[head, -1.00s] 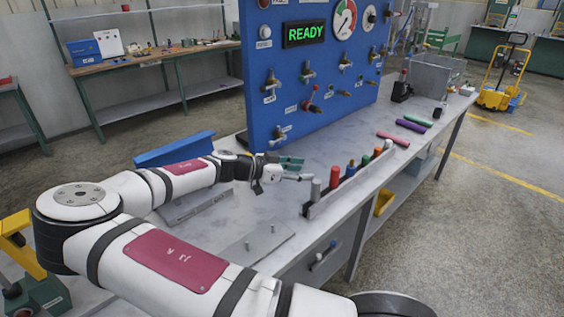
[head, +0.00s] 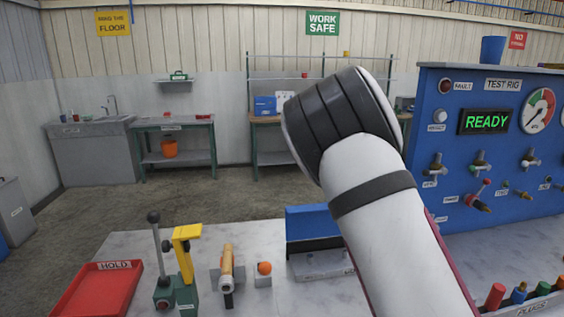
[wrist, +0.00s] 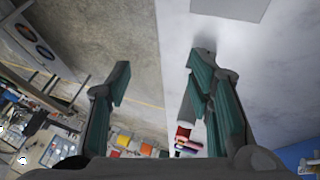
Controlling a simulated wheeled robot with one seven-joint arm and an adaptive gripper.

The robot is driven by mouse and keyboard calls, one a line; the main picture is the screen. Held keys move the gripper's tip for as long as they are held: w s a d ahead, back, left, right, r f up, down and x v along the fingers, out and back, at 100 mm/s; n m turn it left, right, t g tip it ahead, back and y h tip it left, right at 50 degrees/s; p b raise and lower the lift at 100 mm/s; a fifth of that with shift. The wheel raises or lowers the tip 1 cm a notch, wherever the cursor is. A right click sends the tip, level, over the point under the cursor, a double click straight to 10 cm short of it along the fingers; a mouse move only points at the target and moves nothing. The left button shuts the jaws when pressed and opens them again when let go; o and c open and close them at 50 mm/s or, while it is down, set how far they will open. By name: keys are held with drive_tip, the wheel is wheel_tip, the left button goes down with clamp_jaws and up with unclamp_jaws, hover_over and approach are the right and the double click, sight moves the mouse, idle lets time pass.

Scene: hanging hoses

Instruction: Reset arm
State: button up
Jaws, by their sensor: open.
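My gripper (wrist: 160,95) shows in the wrist view with its two green-padded fingers apart and nothing between them. Past the fingers are the pale bench top and the grey floor. In the head view my white arm, with black bands, rises from the bottom right to the middle, and my gripper is out of that view. The blue test rig (head: 485,150) stands at the right with a lit READY display (head: 486,121). My arm hides part of the bench and of the wall behind it.
The bench (head: 205,238) carries a red HOLD tray (head: 98,290), a lever stand (head: 162,265), a yellow clamp (head: 186,262), a brass-coloured fitting (head: 227,265) and an orange ball (head: 264,268). Several coloured plugs (head: 520,293) stand in a rack at the bottom right. Floor behind is clear.

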drive_tip(key=s+a+r+n+t+y, duration=0.45)
drive_tip(key=a+r+n, duration=0.35)
drive_tip(key=a+r, duration=0.5)
drive_tip(key=s+a+r+n+t, duration=0.3)
drive_tip(key=s+a+r+n, duration=0.3)
drive_tip(key=s+r+n, duration=0.3)
drive_tip(key=shift+s+r+t+y, duration=0.35)
drive_tip(key=shift+s+r+y, duration=0.1)
drive_tip(key=shift+s, duration=0.95)
drive_tip(key=shift+a, duration=0.15)
